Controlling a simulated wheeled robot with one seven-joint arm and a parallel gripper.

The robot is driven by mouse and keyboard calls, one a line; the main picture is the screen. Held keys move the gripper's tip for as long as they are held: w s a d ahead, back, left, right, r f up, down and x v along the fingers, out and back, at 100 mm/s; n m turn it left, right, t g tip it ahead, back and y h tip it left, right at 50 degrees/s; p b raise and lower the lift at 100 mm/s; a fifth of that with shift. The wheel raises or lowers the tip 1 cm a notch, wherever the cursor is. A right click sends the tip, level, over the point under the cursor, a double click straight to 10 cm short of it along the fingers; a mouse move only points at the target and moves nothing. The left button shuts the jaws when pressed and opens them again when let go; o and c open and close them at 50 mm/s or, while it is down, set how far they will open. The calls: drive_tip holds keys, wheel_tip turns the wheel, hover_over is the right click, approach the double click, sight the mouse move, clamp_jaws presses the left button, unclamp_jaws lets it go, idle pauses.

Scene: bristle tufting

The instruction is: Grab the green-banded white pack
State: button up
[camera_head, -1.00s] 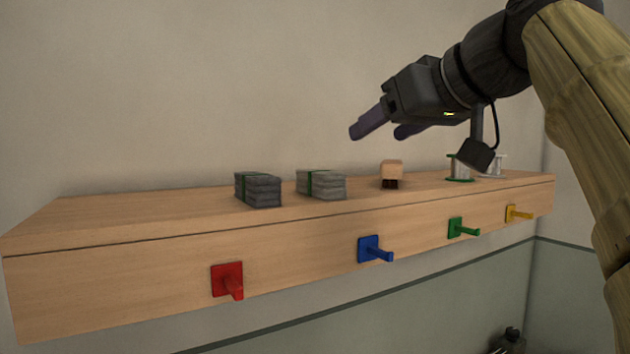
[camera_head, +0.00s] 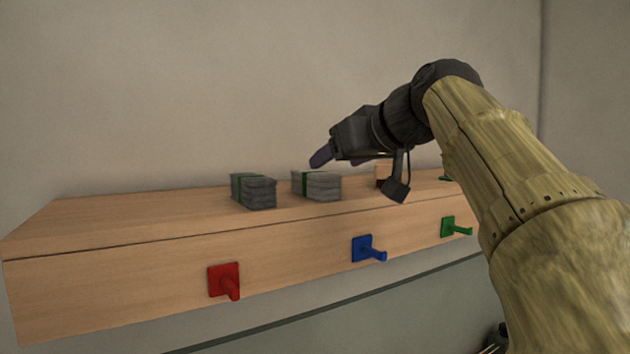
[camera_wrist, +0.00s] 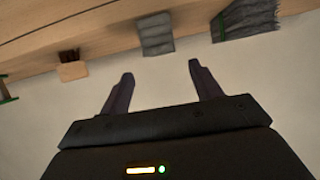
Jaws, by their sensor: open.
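A pale grey-white pack with a green band (camera_head: 322,186) lies on the wooden shelf. In the wrist view the pale pack (camera_wrist: 157,34) sits just beyond the gap between my fingertips. A darker grey pack with a green band (camera_head: 256,191) lies to its left, and it shows at the upper right of the wrist view (camera_wrist: 248,17). My gripper (camera_head: 345,159) is open and empty, above and just right of the pale pack in the head view. In the wrist view both fingers of my gripper (camera_wrist: 161,71) are apart, with nothing between them.
The wooden shelf (camera_head: 130,212) has red (camera_head: 224,281), blue (camera_head: 368,249) and green (camera_head: 455,228) pegs on its front. A small wooden brush-like block (camera_wrist: 72,70) stands beside the pale pack. My arm hides the shelf's right end. The left shelf top is clear.

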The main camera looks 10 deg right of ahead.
sight(317, 173)
drive_tip(key=shift+w+a+f, duration=0.2)
drive_tip(key=shift+w+f, duration=0.05)
drive_tip(key=shift+w, duration=0.35)
drive_tip(key=shift+p+x, duration=1.15)
drive_tip(key=shift+x, duration=1.55)
drive_tip(key=shift+s+a+f, duration=0.1)
drive_tip(key=shift+s, duration=0.1)
drive_tip(key=c, duration=1.1)
